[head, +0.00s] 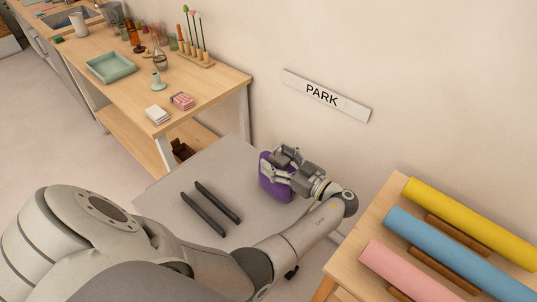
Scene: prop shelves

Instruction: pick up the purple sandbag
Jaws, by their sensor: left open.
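The purple sandbag (269,184) is in the head view, right of centre, at the far right part of a grey surface near the wall. My left gripper (277,165) is over and in front of it, with its fingers spread open at the bag. The gripper hides part of the bag's upper and right side. I cannot tell whether the fingers touch it. My right gripper is not in view.
Two dark bars (211,207) lie on the grey surface (228,160). A wooden table (213,83) with a green tray (110,66) and bottles stands behind left. Yellow, blue and pink rolls (445,240) lie on a wooden stand at right. A PARK sign (325,96) is on the wall.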

